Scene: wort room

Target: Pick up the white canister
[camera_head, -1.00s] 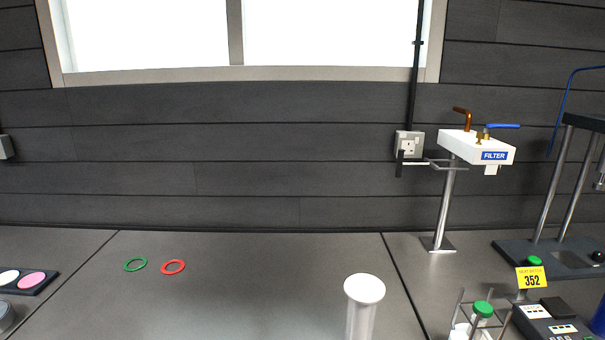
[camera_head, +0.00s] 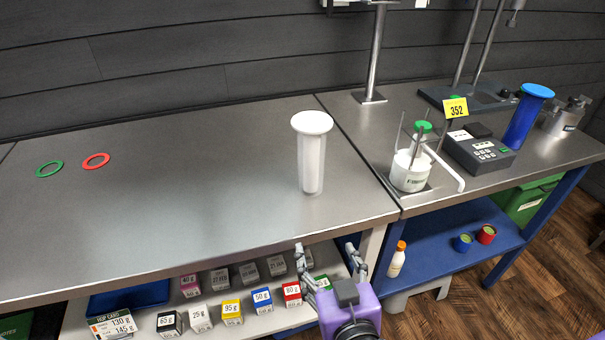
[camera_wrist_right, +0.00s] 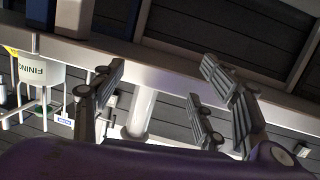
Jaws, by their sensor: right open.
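The white canister (camera_head: 312,160), tall with a wide round cap, stands upright on the grey bench (camera_head: 150,220) near its right end. My right gripper (camera_head: 325,252) is open and empty, pointing up in front of the bench's front edge, lower than the canister and apart from it. In the right wrist view the open fingers (camera_wrist_right: 165,95) spread apart, and a pale column that looks like the canister (camera_wrist_right: 141,112) shows beyond them, partly hidden by my wrist. My left gripper is not in view.
Green (camera_head: 50,168) and red (camera_head: 96,160) rings lie left. Small boxes (camera_head: 262,299) fill the shelf below.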

